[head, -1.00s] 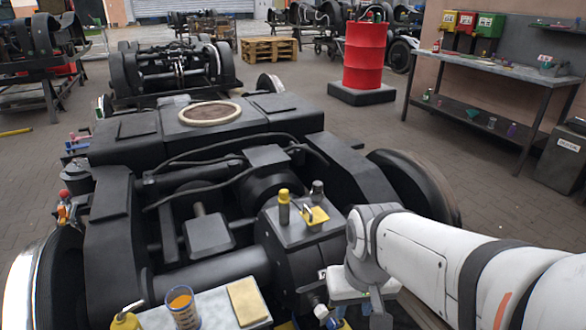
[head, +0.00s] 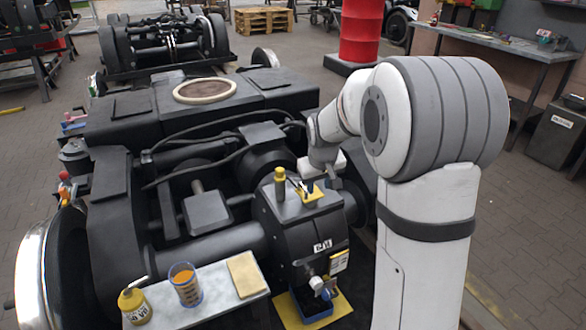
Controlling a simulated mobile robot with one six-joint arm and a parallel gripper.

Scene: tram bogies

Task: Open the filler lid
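The gearbox housing (head: 318,222) is a dark block on the bogie, with a label on its front. On its top is a small yellow plate (head: 316,196) with dark parts over it, which I take to be the filler lid; it looks closed, lying flat. A yellow-capped post (head: 280,182) stands left of it. My gripper (head: 309,187) is down at the yellow plate, coming from the right. Its dark fingertips are small and blend with the lid's handle, so I cannot tell whether they are open, shut or touching it.
A grey board (head: 215,302) at the front holds a cup of orange liquid (head: 186,284), a yellow oil can (head: 134,305) and a yellow cloth (head: 243,274). A blue tray (head: 318,312) sits below the gearbox. Black hoses (head: 200,170) cross the bogie behind.

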